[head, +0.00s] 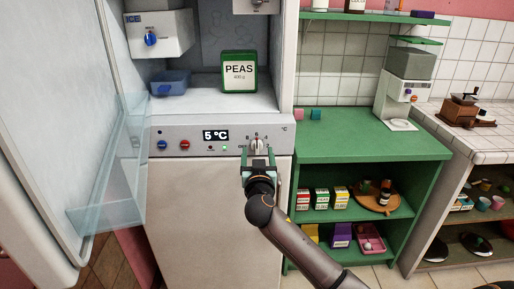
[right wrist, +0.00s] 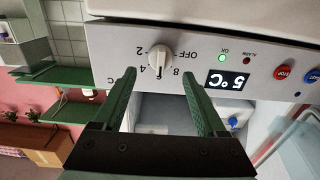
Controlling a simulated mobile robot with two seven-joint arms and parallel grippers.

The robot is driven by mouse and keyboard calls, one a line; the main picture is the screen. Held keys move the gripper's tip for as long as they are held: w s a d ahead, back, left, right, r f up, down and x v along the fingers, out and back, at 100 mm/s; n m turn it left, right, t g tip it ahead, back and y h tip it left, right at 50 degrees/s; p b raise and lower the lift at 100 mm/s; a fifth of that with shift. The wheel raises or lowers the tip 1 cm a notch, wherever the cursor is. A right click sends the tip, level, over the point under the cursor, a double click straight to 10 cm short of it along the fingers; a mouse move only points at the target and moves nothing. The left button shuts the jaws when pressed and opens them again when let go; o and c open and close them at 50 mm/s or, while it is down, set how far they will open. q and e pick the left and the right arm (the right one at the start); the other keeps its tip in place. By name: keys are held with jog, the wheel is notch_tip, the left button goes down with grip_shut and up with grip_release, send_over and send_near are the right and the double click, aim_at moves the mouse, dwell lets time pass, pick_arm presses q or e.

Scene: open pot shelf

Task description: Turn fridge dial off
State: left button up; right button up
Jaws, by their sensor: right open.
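The fridge dial (head: 257,145) is a round white knob at the right of the fridge's control panel (head: 180,133). In the right wrist view the dial (right wrist: 159,57) shows a dark line running roughly up and down, with OFF and numbers printed around it. I cannot tell which number it points at. The display (head: 215,135) reads 5 °C. My right gripper (head: 258,154) is open in front of the dial. In the right wrist view its green fingers (right wrist: 159,74) lie either side of the dial's lower edge; contact cannot be told. My left gripper is out of view.
The fridge door (head: 50,130) stands open at the left with a clear shelf. A PEAS box (head: 239,72) and blue bin (head: 170,83) sit inside the fridge. A green shelf unit (head: 372,141) stands close on the right. Red and blue buttons sit left of the display.

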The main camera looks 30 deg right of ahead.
aim_at(257, 147)
jog(key=shift+x, duration=1.6)
grip_shut()
